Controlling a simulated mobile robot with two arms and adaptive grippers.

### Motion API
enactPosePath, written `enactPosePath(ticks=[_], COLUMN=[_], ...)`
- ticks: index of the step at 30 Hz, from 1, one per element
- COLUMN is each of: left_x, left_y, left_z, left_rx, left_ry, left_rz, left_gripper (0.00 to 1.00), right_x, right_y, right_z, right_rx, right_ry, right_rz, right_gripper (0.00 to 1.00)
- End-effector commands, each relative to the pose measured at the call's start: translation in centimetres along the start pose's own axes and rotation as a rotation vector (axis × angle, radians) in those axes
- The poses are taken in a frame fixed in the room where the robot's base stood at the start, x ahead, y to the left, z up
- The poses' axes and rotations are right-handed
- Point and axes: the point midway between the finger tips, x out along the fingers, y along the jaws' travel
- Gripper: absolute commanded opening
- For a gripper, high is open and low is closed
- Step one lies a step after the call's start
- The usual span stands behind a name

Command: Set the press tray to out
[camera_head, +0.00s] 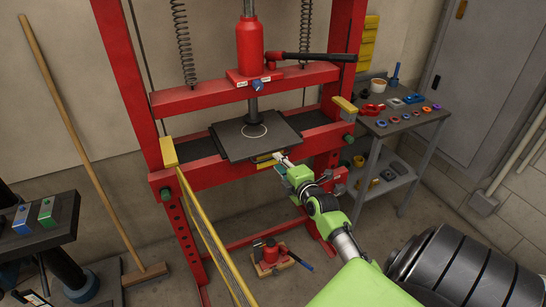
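The press tray (235,143) is a dark square plate with a pale ring marked on it. It lies on the bed of the red press (193,150), below the ram, and its front part overlaps the red front beam. A small yellow part (268,157) shows just under the tray's front edge. My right gripper (281,160) is at the tray's front right, close to that yellow part; I cannot tell whether they touch. Its fingers are too small to show whether they are open or shut. My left gripper is not in view.
A grey side table (416,124) with small parts and tools stands to the right. A dark bench (45,238) with small blocks is at the left. A broom (90,160) leans on the wall. A red jack (270,254) sits on the floor below the press.

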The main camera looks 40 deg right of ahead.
Motion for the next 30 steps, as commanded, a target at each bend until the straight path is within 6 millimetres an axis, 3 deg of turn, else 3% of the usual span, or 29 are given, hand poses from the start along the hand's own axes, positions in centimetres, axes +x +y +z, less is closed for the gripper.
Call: enactPosePath(ticks=[3,9,23,26,30], left_x=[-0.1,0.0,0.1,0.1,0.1], left_y=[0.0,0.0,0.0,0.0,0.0], left_z=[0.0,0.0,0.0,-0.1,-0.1], left_rx=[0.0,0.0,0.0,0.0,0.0], left_ry=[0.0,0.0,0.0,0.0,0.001], left_rz=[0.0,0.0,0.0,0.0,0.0], left_gripper=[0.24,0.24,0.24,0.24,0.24], right_x=[2.0,4.3,5.1,5.1,5.1], right_y=[0.1,0.0,0.0,-0.1,-0.1], right_z=[0.0,0.0,0.0,0.0,0.0], right_rx=[0.002,0.001,0.0,0.0,0.0], right_ry=[0.0,0.0,0.0,0.0,0.0], right_rz=[0.001,0.0,0.0,-0.001,-0.001], right_gripper=[0.23,0.23,0.23,0.0,0.0])
